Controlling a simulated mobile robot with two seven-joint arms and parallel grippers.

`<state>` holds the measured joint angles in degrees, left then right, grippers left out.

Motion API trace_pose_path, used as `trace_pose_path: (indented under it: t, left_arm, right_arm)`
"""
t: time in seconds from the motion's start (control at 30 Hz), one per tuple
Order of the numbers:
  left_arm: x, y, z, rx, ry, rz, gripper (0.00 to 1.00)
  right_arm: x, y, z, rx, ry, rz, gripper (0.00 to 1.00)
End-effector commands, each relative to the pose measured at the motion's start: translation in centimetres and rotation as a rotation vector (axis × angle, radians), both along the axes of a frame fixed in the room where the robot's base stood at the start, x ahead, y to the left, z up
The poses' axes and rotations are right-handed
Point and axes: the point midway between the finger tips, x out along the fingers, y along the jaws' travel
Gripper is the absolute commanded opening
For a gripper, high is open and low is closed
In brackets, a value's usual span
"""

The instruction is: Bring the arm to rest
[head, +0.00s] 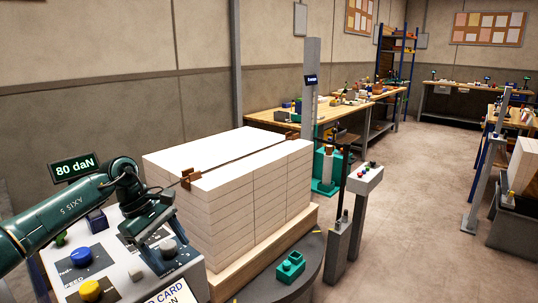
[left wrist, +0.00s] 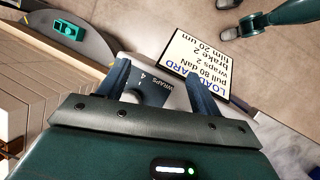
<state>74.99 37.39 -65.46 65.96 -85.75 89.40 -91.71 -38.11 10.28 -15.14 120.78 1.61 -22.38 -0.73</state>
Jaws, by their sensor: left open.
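My left arm enters the head view from the left, over a control panel (head: 122,285). The left gripper (head: 160,248) points down at the panel, near a grey knob. In the left wrist view, its two dark fingers (left wrist: 160,88) are spread apart, with a dark dial plate marked WRAPS (left wrist: 152,88) showing between them. I see nothing held; whether the fingers touch the knob is unclear. A teal arm link shows at the upper right of the wrist view; no right gripper can be made out.
A strapped white ream stack (head: 235,190) stands on a pallet (head: 265,268) beside the panel. The display (head: 75,168) reads 80 daN. A load card (left wrist: 190,65) lies beyond the fingers. A teal block (head: 290,267) sits on the dark round base. Open floor (head: 410,230) lies right.

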Motion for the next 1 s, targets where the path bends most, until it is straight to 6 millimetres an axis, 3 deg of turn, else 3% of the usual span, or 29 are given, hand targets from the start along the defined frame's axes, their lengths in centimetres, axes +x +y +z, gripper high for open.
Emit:
trace_pose_path:
  t: [0.1,0.2,0.3,0.4,0.57,0.67,0.83,0.87,1.0]
  left_arm:
    - [-2.5,-7.8,-3.4,-0.259,0.105,0.081,0.65]
    - [-5.3,-14.2,-4.7,-0.520,0.255,0.212,0.65]
    - [-7.8,-19.0,-4.6,-0.768,0.456,0.385,0.65]
    - [-9.6,-22.0,-3.8,-0.996,0.699,0.585,0.65]
    - [-10.9,-22.9,-3.0,-1.305,1.157,0.958,0.65]
    - [-11.2,-21.5,-3.9,-1.458,1.473,1.215,0.65]
    - [-12.9,-17.1,-8.2,-1.647,2.045,1.679,0.65]
    - [-13.5,-16.1,-9.3,1.566,-2.013,-1.653,0.65]
    - [-17.8,-12.0,-14.8,1.136,-1.699,-1.398,0.65]
  right_arm:
    - [0.4,-0.3,0.5,-0.005,-0.008,-0.006,0.36]
    - [0.3,-0.4,0.6,-0.008,-0.003,-0.008,0.36]
    - [0.2,-0.5,0.5,-0.011,0.004,-0.009,0.36]
    - [0.1,-0.6,0.5,-0.013,0.011,-0.012,0.36]
    - [-0.5,-0.6,0.0,-0.012,0.035,-0.018,0.36]
    - [-0.8,-0.6,-0.1,-0.012,0.047,-0.021,0.36]
    - [-0.8,-0.8,0.2,-0.014,0.049,-0.026,0.36]
    - [-0.8,-0.8,0.2,-0.015,0.050,-0.026,0.36]
    - [-0.7,-1.0,0.4,-0.019,0.053,-0.028,0.36]
